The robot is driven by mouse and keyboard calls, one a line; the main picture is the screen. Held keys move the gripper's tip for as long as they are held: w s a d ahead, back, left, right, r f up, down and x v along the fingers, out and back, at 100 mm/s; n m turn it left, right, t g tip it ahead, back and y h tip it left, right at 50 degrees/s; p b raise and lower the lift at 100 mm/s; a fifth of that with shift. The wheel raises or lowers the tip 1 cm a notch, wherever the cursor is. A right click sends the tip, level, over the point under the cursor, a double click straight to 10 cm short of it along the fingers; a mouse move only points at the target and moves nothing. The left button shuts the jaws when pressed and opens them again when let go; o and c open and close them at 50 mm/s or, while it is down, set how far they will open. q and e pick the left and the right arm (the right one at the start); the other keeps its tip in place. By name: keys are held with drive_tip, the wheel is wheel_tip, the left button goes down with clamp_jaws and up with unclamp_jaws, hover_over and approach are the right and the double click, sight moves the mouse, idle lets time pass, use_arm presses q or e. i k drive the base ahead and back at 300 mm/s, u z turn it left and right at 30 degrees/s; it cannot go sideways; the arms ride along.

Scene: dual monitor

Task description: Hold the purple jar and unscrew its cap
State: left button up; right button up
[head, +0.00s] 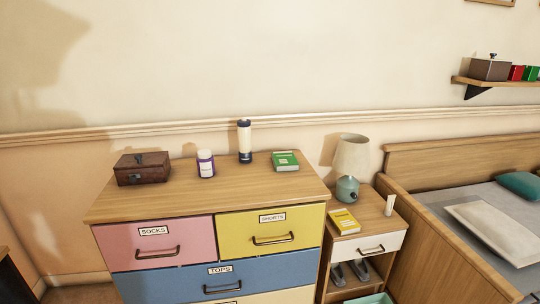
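A small purple jar (206,168) with a pale label and a white cap (205,154) stands upright on the wooden top of the dresser (240,187). The cap sits on top of the jar. Neither of my grippers shows in the head view, and nothing touches the jar.
A brown box (142,169) is left of the jar. A tall dark-and-cream cylinder (244,142) and a green book (285,161) are to its right. A nightstand (372,218) with a lamp (350,165) and a bed (440,235) stand further right. The dresser top's front is clear.

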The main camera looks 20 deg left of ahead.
sight(206, 168)
drive_tip(key=u, duration=0.15)
drive_tip(key=i, duration=1.15)
drive_tip(key=u, duration=0.65)
